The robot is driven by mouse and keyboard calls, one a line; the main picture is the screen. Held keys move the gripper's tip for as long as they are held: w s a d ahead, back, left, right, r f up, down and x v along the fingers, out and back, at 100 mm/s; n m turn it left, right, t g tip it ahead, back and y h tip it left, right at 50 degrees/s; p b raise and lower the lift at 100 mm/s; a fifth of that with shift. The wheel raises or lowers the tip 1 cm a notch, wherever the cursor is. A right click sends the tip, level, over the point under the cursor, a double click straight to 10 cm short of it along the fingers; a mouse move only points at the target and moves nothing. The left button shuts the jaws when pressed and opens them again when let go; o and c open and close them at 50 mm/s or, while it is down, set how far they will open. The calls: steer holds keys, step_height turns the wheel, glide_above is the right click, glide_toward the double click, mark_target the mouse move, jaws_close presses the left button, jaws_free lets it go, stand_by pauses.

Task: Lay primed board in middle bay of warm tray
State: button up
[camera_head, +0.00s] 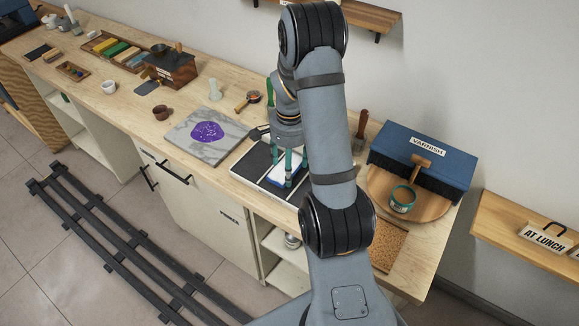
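A pale tray (236,172) with dark bays lies on the workbench, right of a marbled slab; I take it for the warm tray. A white board with a blue edge (283,180) is at the tray, right of a dark bay (256,161). I cannot tell whether it rests in a bay or is held just above. My gripper (289,172) points down over the board, its teal fingers around or beside it. Whether they are open or closed on it is unclear. My own arm hides the tray's right part.
The marbled slab (180,139) bears a purple patch. A blue VARNISH box (425,150) stands behind a round wooden board with a teal-rimmed tin (402,198). A cork mat (388,247) lies at the front right. A brown-handled brush (361,125) stands behind my arm.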

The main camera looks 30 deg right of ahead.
steer(key=shift+w+f, duration=0.1)
steer(key=shift+f, duration=0.8)
steer(key=shift+f, duration=0.15)
steer(key=o, duration=1.2)
steer(key=shift+r, duration=0.65)
step_height(320, 180, up, 11)
steer(key=shift+r, duration=0.1)
